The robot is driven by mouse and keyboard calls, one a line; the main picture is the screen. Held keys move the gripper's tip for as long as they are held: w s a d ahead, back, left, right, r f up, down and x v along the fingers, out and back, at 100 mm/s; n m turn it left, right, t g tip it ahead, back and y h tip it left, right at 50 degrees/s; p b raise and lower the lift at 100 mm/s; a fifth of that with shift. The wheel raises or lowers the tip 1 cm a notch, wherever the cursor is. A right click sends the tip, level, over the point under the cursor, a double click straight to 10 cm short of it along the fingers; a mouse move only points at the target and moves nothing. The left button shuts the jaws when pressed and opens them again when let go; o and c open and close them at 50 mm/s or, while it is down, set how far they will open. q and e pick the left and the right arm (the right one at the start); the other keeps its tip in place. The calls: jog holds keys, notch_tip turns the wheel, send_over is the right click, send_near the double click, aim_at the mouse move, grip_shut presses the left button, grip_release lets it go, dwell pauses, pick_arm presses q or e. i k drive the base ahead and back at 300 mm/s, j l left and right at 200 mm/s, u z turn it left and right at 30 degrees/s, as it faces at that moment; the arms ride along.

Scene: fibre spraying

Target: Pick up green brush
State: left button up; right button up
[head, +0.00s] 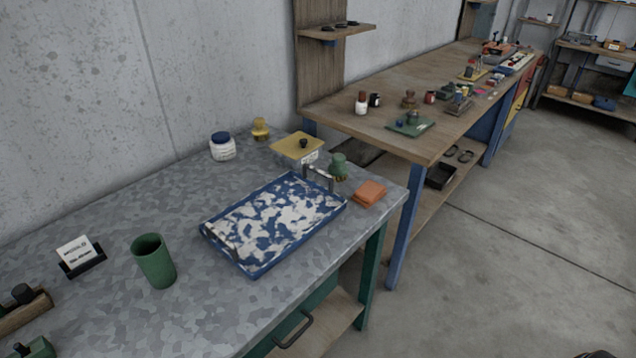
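A small green object with a rounded knob top and a tan lower edge, which looks like the green brush (339,166), stands upright on the grey mottled metal table (110,222). It is near the table's far right corner, just behind the tray's far handle, which partly covers it. A similar yellow one (260,129) stands at the back edge. Neither of my grippers is in the head view, so their state does not show.
A blue-and-white tray (273,220) with raised handles lies before the brush; orange pads (369,193) lie to its right. A green cup (153,262), jar (222,148), yellow lidded box (298,148) and card stand (80,257) are also here. A wooden workbench (350,121) stands beyond.

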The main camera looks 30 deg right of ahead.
aim_at(339, 170)
jog(key=i+l+u, duration=0.15)
jog(key=l, duration=0.5)
jog(key=l+u, duration=0.15)
jog(key=l, duration=0.45)
jog(key=i+l+u, duration=0.15)
jog(key=l, duration=0.55)
